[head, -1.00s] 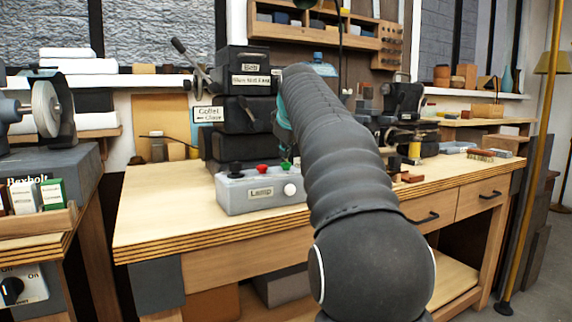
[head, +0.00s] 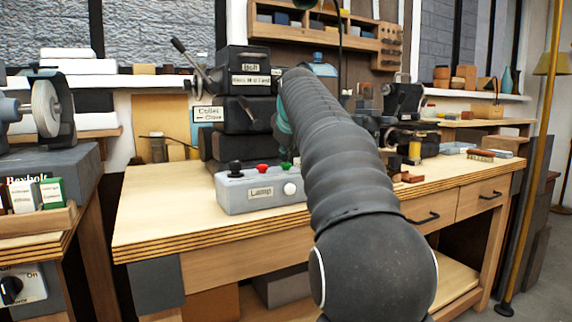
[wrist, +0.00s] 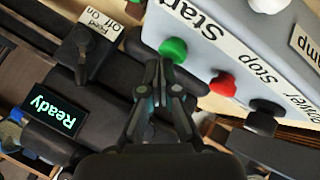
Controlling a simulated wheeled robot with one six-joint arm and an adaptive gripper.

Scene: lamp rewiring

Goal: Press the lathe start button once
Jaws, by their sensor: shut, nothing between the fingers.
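The green start button (wrist: 173,50) sits beside the "Start" label on a grey control box (wrist: 225,30) in the wrist view. My gripper (wrist: 162,68) is shut and empty, its fingertips just beside the green button in the picture; I cannot tell whether they touch it. The red stop button (wrist: 222,84) and a black power knob (wrist: 262,118) are farther along the box. In the head view the box (head: 232,198) stands at the bench front, its green button (head: 285,166) close to my arm.
The dark lathe (head: 245,110) stands behind the box. A screen reading "Ready" (wrist: 53,110) and a feed switch (wrist: 80,50) show beside my gripper. A white button (head: 290,189) is on the box front. Bare bench top (head: 150,215) lies to the left.

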